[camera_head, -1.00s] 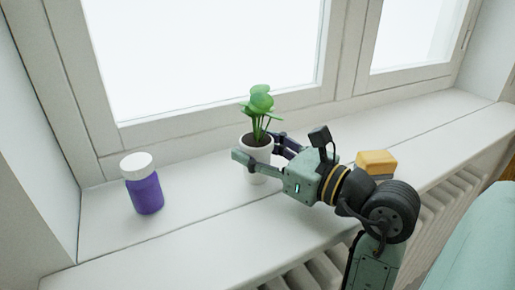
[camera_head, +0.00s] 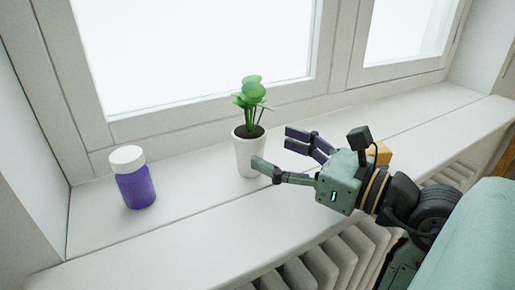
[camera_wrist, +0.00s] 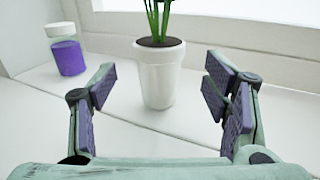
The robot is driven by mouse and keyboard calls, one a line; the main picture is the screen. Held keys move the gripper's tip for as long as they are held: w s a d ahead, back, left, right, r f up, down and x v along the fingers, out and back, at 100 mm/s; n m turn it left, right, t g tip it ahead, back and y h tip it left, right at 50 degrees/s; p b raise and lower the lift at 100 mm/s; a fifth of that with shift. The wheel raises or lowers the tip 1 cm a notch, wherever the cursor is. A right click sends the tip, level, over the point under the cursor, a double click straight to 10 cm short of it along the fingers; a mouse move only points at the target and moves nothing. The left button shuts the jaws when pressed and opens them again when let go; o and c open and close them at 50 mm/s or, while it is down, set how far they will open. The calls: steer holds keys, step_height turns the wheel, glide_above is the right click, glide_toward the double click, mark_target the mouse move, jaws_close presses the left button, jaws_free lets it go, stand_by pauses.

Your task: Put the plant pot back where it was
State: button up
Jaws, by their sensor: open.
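The plant pot (camera_head: 247,155) is white, holds dark soil and a green leafy plant, and stands upright on the window sill. In the wrist view the pot (camera_wrist: 158,78) stands ahead of the fingers, centred between them, with the plant's top cut off by the frame. My gripper (camera_head: 272,153) is open and empty, to the right of the pot. In the wrist view its two fingers (camera_wrist: 157,90) are spread wide, with a gap on each side of the pot. In the head view the near fingertip overlaps the pot's lower right edge; I cannot tell whether it touches.
A purple jar with a white lid (camera_head: 133,178) stands on the sill (camera_head: 190,205) to the left. It also shows in the wrist view (camera_wrist: 67,52). A yellow block (camera_head: 379,153) is partly hidden behind my gripper. The window is behind; a radiator (camera_head: 318,265) is below.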

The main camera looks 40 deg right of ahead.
steer(key=s, duration=0.3)
steer(key=s+b, duration=0.1)
steer(key=s, duration=0.1)
steer(key=shift+s+d, duration=0.3)
steer(key=shift+d, duration=0.1)
